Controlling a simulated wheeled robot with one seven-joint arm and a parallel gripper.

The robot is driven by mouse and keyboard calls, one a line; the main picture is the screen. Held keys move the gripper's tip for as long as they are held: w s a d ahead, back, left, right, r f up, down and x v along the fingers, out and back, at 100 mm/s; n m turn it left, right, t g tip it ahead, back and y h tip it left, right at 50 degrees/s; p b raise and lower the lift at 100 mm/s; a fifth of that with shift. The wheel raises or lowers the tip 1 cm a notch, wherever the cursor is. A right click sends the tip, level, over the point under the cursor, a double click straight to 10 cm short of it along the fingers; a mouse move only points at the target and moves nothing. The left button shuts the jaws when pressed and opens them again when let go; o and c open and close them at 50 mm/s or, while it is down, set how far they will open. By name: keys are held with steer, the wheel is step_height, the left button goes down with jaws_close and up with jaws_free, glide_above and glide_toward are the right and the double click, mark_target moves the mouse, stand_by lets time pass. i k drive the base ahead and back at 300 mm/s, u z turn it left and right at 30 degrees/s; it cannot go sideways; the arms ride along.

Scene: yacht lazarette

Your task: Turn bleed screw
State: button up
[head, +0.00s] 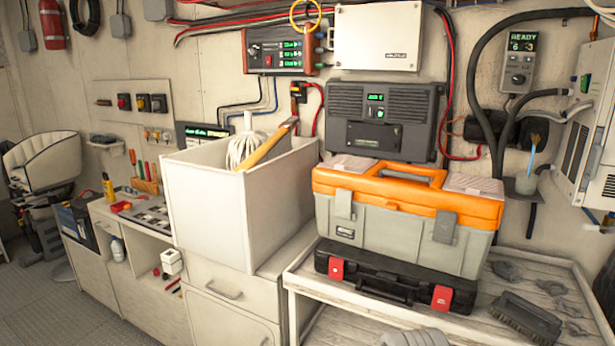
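I cannot make out a bleed screw in the head view. Any small screw on the wall-mounted units is too small to tell. My gripper is not in view. A grey rounded shape at the bottom edge, right of the middle, is cut off, and I cannot tell what it is.
An orange-lidded toolbox (380,232) sits on a black case (395,286) on a white slatted table (345,293). A brush (525,318) lies at its right. A white open bin (205,205) holds rope and a wooden handle. Floor (50,306) shows free at the lower left.

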mark_target(536, 140)
steer(key=z, duration=0.5)
steer(key=k, duration=0.6)
steer(key=u, duration=0.15)
steer(key=i, duration=1)
steer(key=z, duration=0.45)
